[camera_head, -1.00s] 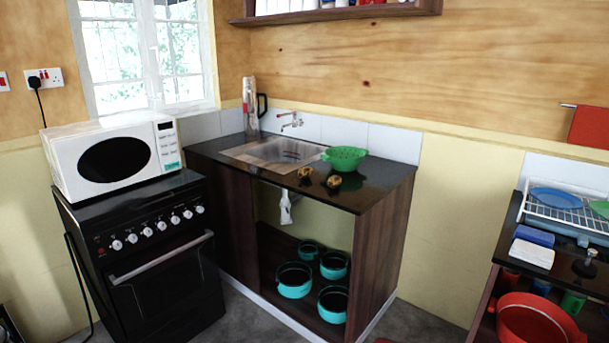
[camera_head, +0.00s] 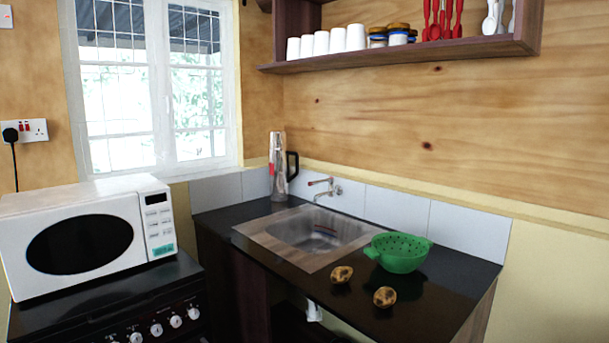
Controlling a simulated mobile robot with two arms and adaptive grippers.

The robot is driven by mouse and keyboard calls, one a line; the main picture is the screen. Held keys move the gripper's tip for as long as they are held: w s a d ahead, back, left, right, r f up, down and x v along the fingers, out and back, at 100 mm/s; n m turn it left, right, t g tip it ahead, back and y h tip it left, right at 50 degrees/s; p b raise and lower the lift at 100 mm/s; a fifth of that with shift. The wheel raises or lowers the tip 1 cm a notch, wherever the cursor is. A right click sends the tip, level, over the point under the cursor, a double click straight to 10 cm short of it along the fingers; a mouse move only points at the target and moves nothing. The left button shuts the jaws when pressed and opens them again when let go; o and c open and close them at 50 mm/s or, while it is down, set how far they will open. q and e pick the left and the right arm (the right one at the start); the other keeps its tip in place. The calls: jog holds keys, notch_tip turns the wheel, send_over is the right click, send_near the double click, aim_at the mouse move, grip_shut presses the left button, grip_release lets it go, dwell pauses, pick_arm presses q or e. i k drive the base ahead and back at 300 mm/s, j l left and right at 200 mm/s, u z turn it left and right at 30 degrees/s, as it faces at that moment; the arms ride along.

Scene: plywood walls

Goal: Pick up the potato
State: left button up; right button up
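Two small brown potatoes with dark patches lie on the black countertop (camera_head: 440,310) in front of the sink. One potato (camera_head: 342,274) is further left and back. The other potato (camera_head: 385,297) is to its right and nearer the front edge. They lie apart, with a green colander (camera_head: 398,252) just behind them. Neither of my grippers shows in the head view.
A metal sink (camera_head: 318,235) with a tap (camera_head: 325,188) is set in the counter. A clear jug (camera_head: 279,168) stands at the back corner. A white microwave (camera_head: 85,240) sits on a black stove (camera_head: 120,305) at left. A shelf (camera_head: 420,52) hangs above. The counter's right end is clear.

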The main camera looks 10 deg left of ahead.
aim_at(340, 275)
jog(key=i+u, duration=0.1)
jog(key=i, duration=0.35)
jog(key=i+l+u, duration=0.1)
jog(key=i, duration=0.3)
